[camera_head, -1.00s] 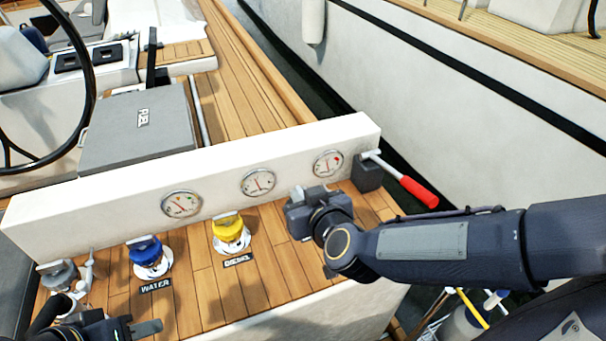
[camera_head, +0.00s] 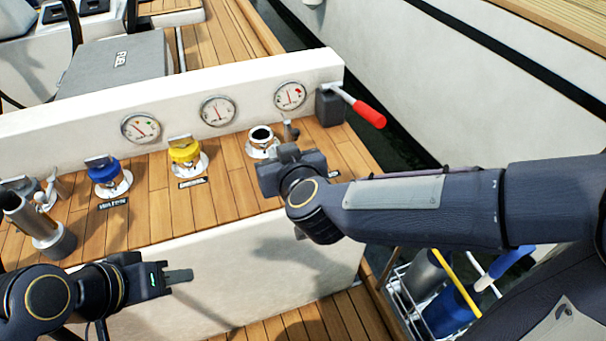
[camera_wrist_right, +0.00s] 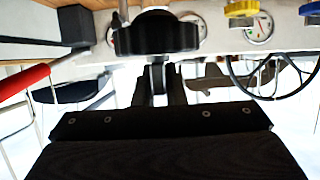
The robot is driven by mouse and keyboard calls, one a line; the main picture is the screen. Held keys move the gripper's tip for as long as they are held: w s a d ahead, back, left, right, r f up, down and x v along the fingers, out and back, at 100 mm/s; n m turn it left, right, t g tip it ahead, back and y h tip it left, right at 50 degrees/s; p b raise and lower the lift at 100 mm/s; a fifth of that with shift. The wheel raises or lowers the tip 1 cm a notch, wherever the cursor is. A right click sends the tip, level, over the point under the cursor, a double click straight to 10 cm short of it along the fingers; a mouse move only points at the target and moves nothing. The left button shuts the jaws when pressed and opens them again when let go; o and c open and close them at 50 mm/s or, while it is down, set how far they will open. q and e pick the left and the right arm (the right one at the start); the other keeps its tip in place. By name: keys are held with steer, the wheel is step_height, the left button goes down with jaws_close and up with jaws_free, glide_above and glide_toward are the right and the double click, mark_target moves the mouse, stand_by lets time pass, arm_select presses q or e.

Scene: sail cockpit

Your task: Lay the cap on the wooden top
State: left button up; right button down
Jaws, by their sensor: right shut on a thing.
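My right gripper (camera_head: 284,158) is above the wooden top (camera_head: 222,193), in front of an open filler neck (camera_head: 262,139) with a pale collar and dark hole. In the right wrist view, the gripper (camera_wrist_right: 160,75) is shut on a dark, knobbed cap (camera_wrist_right: 155,33). In the head view the cap is mostly hidden by the gripper, and its height over the wood is hard to judge. My left gripper (camera_head: 168,274) is in front of the console's front edge, apart from everything; its jaw gap does not show clearly.
A blue cap (camera_head: 104,171) and a yellow cap (camera_head: 184,149) sit on fillers. A grey tube (camera_head: 38,225) stands at left. A red-handled lever (camera_head: 368,113) is at right, and a gauge panel (camera_head: 180,118) runs behind. Bare wood lies between the labels and the front edge.

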steer(key=w+d+f+b, duration=0.1)
steer(key=w+f+b, duration=0.3)
steer(key=w+f, duration=0.1)
steer(key=w+d+f+b, duration=0.1)
steer(key=w+f, duration=0.1)
steer(key=w, duration=0.1)
steer(key=shift+w+d+f+b, duration=0.25)
steer(key=shift+d+f+b, duration=0.05)
steer(key=shift+f+b, duration=0.1)
step_height(320, 180, down, 3)
steer(key=shift+w+f+b, duration=0.15)
steer(key=shift+b, duration=0.95)
steer(key=c, duration=1.5)
jaws_free()
